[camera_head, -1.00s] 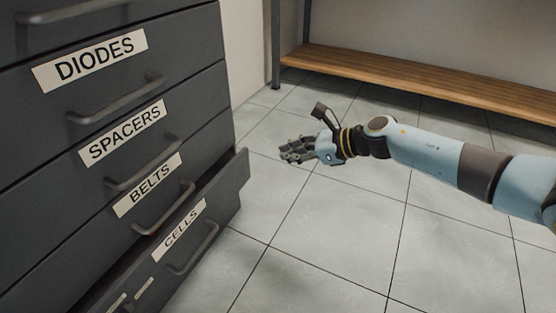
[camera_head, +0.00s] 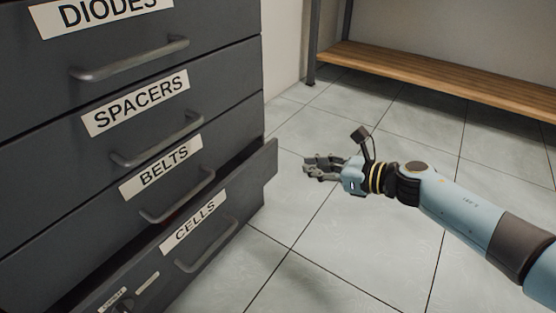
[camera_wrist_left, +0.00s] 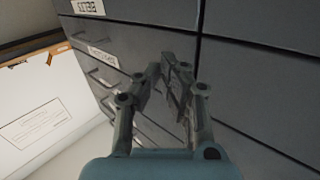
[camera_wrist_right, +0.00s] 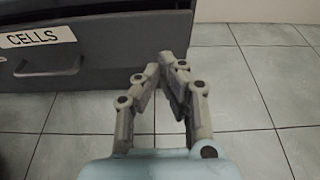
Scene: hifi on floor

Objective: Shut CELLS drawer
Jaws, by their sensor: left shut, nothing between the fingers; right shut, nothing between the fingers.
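The CELLS drawer (camera_head: 222,235) is the lowest labelled drawer of a dark grey cabinet, and it stands pulled out. It has a white label and a bar handle (camera_head: 207,250). It also shows at upper left in the right wrist view (camera_wrist_right: 60,62). My right gripper (camera_head: 308,168) is shut and empty, above the floor to the right of the drawer front and apart from it. My left gripper (camera_wrist_left: 172,62) is seen only in its wrist view, shut and empty, in front of a dark cabinet face with drawers.
The SPACERS (camera_head: 150,115) and BELTS (camera_head: 170,180) drawers are above, with bar handles sticking out. A wooden shelf (camera_head: 440,80) with a dark metal leg stands at the back right. Tiled floor (camera_head: 340,255) is clear right of the cabinet. A white box (camera_wrist_left: 40,125) shows in the left wrist view.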

